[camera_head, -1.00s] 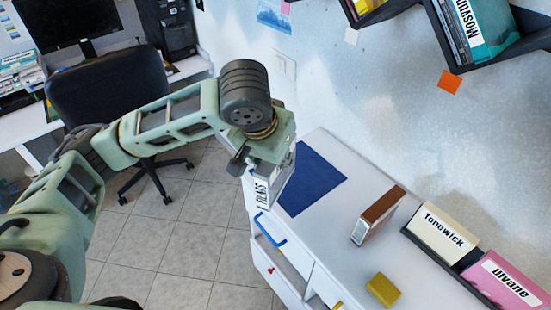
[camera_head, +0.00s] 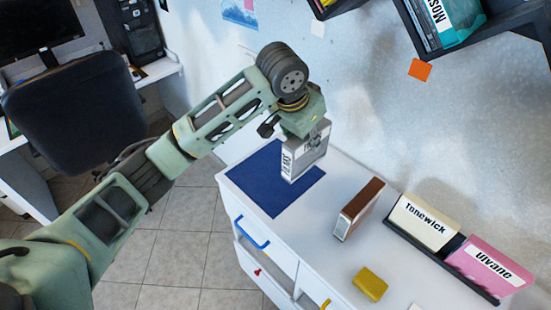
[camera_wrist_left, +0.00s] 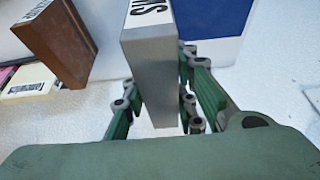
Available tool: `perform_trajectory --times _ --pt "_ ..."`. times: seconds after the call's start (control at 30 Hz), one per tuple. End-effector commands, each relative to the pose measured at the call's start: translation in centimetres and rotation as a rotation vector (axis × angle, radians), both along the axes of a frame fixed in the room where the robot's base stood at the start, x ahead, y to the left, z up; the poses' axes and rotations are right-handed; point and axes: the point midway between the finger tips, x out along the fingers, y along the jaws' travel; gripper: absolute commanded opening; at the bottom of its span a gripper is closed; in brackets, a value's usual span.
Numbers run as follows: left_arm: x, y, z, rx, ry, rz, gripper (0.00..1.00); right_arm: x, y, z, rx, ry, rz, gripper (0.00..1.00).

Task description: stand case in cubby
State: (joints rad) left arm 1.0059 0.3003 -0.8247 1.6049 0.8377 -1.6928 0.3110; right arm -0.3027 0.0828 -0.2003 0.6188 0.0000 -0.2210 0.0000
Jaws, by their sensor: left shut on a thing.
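My left gripper (camera_head: 306,122) is shut on a grey case (camera_head: 309,153) with black lettering on a white label. The case hangs upright over the dresser top, in front of the blue mat's right part. In the left wrist view the grey case (camera_wrist_left: 151,75) stands between the two green fingers (camera_wrist_left: 158,105). A cubby shelf (camera_head: 507,30) is at the top right, dark grey, tilted in the picture, with several cases inside, one of them teal. Part of it is cut off by the frame. My right gripper is not in view.
The white dresser (camera_head: 330,262) carries a blue mat (camera_head: 262,185), a brown case (camera_head: 360,207) standing, a yellow block (camera_head: 370,284) and a dark rack (camera_head: 437,255) with cream and pink cases. In the wrist view the brown case (camera_wrist_left: 62,40) stands left of the held case.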

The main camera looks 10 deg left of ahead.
Motion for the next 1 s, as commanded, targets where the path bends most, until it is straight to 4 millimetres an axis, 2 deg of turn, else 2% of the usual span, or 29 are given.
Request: perform_trajectory --times 0.03,0.2,0.4,0.57,0.8,1.0 --pt "0.5 1.4 -0.5 0.003 0.004 0.009 0.0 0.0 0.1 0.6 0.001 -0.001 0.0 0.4" --pt "2.0 5.0 -2.8 0.003 0.003 0.008 0.0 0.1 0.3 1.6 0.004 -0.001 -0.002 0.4" --pt "3.4 7.9 -4.8 0.0 0.001 0.004 0.0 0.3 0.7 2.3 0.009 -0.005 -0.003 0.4" --pt "3.6 8.6 -5.7 0.0 0.001 0.002 0.0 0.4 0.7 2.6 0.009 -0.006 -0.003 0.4" --pt "3.6 8.6 -8.9 0.001 0.001 0.002 0.0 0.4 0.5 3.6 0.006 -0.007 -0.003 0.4" --pt "3.7 8.6 -9.5 0.0 -0.002 0.003 0.0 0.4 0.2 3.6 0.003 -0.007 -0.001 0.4"
